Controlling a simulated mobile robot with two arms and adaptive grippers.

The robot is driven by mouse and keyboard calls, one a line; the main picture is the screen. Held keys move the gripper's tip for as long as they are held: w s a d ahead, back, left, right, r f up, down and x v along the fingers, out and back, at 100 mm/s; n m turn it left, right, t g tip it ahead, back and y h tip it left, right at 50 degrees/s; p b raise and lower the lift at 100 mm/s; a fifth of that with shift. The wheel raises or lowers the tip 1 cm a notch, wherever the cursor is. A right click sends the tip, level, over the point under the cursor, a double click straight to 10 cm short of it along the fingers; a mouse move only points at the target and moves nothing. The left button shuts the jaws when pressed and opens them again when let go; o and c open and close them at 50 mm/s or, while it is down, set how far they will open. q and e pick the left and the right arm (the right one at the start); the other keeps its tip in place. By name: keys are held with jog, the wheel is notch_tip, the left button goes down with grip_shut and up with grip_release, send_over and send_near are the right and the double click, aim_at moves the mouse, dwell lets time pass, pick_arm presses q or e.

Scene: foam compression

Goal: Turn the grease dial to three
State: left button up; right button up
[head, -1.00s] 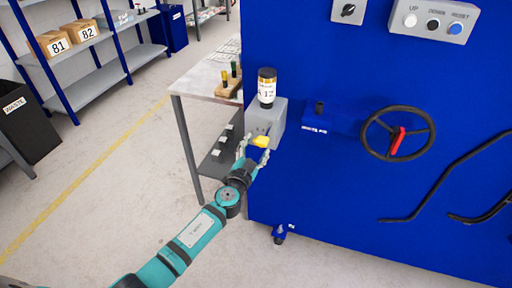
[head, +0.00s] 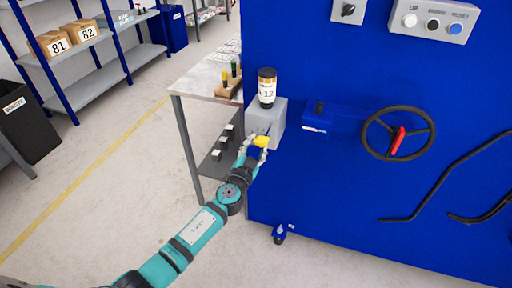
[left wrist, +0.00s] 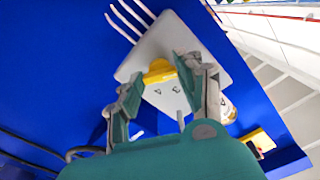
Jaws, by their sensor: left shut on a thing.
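The grease dial (head: 261,141) is a yellow knob on the front of a light grey box on the blue machine. In the left wrist view the yellow dial (left wrist: 159,71) sits on a grey plate (left wrist: 165,43) with the digits 3 and 4 printed beside it. My left gripper (head: 255,147) is at the dial, and in the left wrist view its fingers (left wrist: 160,82) are shut on it, one on either side. The dial's pointer and its exact setting cannot be made out. My right gripper is in neither view.
A labelled bottle (head: 267,87) stands on top of the grey box. To the right are a handwheel (head: 426,124) with a red handle and black bent bars. A side table (head: 200,81) stands left of the machine.

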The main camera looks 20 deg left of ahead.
pick_arm(q)
jog(key=shift+m, duration=0.3)
jog(key=shift+f+m+b, duration=0.1)
jog(key=shift+m+b, duration=0.45)
jog(key=shift+m, duration=7.05)
jog(key=o, duration=1.2)
jog(key=shift+c, duration=0.2)
